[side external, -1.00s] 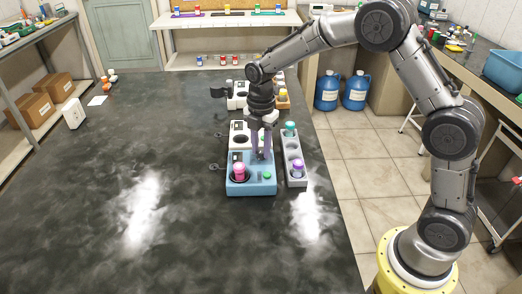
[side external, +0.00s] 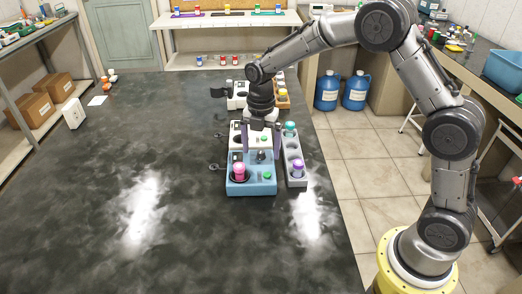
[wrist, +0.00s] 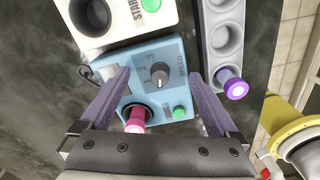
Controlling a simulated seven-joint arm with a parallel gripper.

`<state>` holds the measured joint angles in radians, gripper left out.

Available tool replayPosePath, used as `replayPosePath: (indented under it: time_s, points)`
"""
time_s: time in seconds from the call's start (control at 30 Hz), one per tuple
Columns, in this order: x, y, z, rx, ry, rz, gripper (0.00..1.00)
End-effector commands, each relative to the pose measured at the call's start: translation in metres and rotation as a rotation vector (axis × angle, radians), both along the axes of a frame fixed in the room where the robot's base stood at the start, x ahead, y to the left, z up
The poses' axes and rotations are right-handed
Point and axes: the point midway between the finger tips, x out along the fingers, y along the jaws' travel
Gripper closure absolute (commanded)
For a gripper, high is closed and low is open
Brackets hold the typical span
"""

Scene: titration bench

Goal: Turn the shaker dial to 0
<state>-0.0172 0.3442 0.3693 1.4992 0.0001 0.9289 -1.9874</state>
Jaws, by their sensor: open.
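The blue shaker (side external: 237,187) stands on the dark bench with a pink-capped vial (side external: 239,172) in its well. Its round grey dial (wrist: 159,74) is in the middle of the wrist view, with a pale pointer line; numbers and the word SPEED are printed around it. I cannot tell for sure which number the pointer marks. A green start button (wrist: 179,112) is on the same panel. My gripper (wrist: 159,78) is open, its purple fingers wide apart on either side of the dial, not touching it. It also shows in the side view (side external: 262,153).
A white device (wrist: 125,38) with a green START button stands just behind the shaker. A grey rack (wrist: 225,35) with a purple-capped vial (wrist: 233,84) lies close along the right side. The bench on the left and in front is clear.

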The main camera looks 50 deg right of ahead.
Motion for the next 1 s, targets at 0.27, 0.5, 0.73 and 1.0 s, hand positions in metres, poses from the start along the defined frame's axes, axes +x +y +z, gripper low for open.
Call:
replayPosePath:
  time_s: [0.27, 0.5, 0.73, 1.0]
  points:
    - [0.0, 0.0, 0.002, 0.0, -0.001, 0.0, 0.05]
    - [0.001, 0.0, 0.018, -0.001, -0.004, -0.001, 0.05]
    - [0.0, 0.0, 0.034, 0.0, -0.001, -0.001, 0.05]
    - [0.001, 0.0, 0.054, 0.0, -0.002, -0.001, 0.05]
